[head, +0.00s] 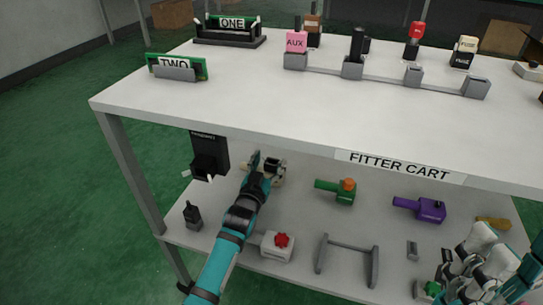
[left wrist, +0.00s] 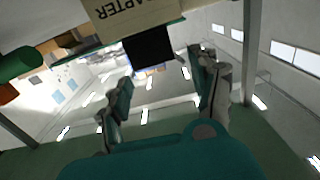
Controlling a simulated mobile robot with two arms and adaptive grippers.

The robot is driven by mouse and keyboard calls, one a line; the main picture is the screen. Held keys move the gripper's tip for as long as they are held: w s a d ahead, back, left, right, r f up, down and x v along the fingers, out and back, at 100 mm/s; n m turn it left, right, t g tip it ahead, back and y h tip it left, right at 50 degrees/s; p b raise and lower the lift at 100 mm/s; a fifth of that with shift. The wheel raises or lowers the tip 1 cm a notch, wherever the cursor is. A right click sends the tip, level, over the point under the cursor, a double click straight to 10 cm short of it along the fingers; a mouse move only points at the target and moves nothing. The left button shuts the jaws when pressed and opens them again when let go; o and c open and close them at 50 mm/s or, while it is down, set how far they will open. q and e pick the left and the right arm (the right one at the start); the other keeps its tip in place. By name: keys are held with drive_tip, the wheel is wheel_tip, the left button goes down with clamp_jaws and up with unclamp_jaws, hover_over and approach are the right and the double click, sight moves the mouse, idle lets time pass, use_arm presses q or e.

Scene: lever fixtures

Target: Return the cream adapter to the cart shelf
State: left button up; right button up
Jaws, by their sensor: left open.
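The cream adapter (head: 278,173) is on the cart's lower shelf (head: 300,205), partly hidden behind my left gripper (head: 262,165). In the left wrist view a cream block (left wrist: 135,14) lettered "APTER" fills the top, with a black part below it. The open fingers of the left gripper (left wrist: 160,85) stand either side of that black part, near its end. Whether they touch it I cannot tell. White and teal parts of my right arm (head: 485,265) show at the lower right; its fingertips are not clear.
On the lower shelf are a green tool with an orange knob (head: 338,190), a purple tool (head: 422,208), a box with a red knob (head: 277,246) and a grey bar stand (head: 347,258). The tabletop (head: 270,105) overhangs the shelf. A black fixture (head: 209,155) hangs at left.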

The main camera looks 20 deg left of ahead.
use_arm(q)
drive_tip(key=s+p, duration=0.1)
drive_tip(key=s, duration=0.3)
drive_tip(key=shift+s+r, duration=0.1)
drive_tip(key=shift+r, duration=0.1)
drive_tip(key=shift+s+a, duration=0.1)
drive_tip(key=shift+s, duration=0.3)
